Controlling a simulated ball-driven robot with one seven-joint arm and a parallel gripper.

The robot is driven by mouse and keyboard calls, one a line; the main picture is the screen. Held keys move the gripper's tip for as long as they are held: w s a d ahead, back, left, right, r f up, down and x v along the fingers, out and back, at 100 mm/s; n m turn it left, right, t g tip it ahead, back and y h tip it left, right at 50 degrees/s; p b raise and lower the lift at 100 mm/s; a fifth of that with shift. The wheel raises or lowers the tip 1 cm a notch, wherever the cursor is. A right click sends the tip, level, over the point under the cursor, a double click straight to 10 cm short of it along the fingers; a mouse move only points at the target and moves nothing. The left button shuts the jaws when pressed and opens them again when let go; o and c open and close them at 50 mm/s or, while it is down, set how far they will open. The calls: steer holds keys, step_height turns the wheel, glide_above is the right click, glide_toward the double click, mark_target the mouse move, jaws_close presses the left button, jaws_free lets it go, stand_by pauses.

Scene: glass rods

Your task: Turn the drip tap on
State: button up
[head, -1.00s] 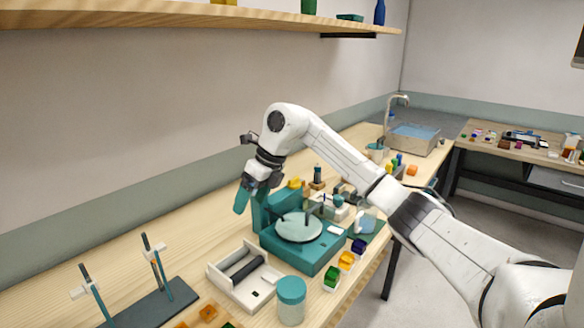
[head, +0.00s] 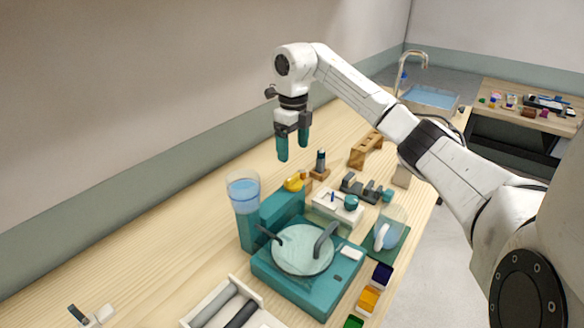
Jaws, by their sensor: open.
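The teal grinding machine (head: 318,296) stands on the wooden bench with a pale round disc (head: 303,250) on top. A clear cup of blue water (head: 243,190) sits on a teal post at its left. A dark bent spout (head: 268,233) reaches from that side over the disc's edge; it looks like the drip tap, but its handle and setting are too small to tell. My gripper (head: 293,148) points down with its two teal fingers apart and empty. In the picture it is above and right of the cup, touching nothing.
A yellow object (head: 294,183) lies behind the machine, near a small dark bottle (head: 320,162). A white tray (head: 225,310) is in front, and coloured blocks (head: 369,299) line the right edge. A jug (head: 388,230) stands right. The bench at left is mostly clear.

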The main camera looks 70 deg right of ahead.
mark_target(293, 177)
step_height(293, 177, down, 9)
steer(key=shift+f+p, duration=0.1)
steer(key=shift+p, duration=0.65)
steer(key=c, duration=1)
